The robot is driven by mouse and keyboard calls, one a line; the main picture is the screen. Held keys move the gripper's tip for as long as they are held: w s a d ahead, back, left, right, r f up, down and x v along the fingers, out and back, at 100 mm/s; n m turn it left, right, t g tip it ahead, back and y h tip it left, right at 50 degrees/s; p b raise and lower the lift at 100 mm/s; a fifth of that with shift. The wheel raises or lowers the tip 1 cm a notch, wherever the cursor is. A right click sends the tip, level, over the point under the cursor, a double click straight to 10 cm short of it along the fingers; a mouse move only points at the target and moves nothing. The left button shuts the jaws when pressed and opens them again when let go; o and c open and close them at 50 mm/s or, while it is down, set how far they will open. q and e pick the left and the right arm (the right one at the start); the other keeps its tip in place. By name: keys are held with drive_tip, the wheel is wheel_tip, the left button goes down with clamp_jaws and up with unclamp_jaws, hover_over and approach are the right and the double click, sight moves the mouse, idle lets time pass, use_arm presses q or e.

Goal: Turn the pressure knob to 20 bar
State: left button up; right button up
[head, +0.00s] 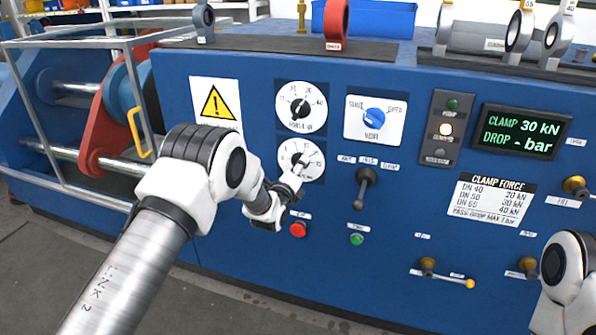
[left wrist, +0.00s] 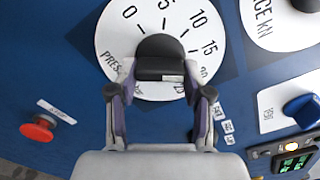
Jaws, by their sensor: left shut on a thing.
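The pressure knob (left wrist: 160,48) is black and sits on a round white dial (left wrist: 110,40) marked 0 to 20, with PRESS partly readable. In the left wrist view my left gripper (left wrist: 160,90) has a finger on each side of the knob and is shut on it. The fingers cover the dial's lower part, and I cannot tell which mark the knob points to. In the head view the pressure dial (head: 312,150) is the lower of two, and my left gripper (head: 290,183) reaches it from below. My right gripper is out of view.
The clamp force dial (head: 287,94) is just above, with a blue valve knob (head: 374,118) to its right. A red button (head: 298,229) and a black lever (head: 362,188) are close below.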

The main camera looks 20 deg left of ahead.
use_arm(q)
drive_tip(key=shift+f+m+b, duration=0.1)
drive_tip(key=shift+m+b, duration=0.25)
drive_tip(key=shift+m, duration=1.65)
drive_tip(key=o, duration=1.2)
drive_tip(key=shift+c, duration=0.2)
drive_tip(key=s, duration=1.2)
drive_tip(key=shift+a, duration=0.25)
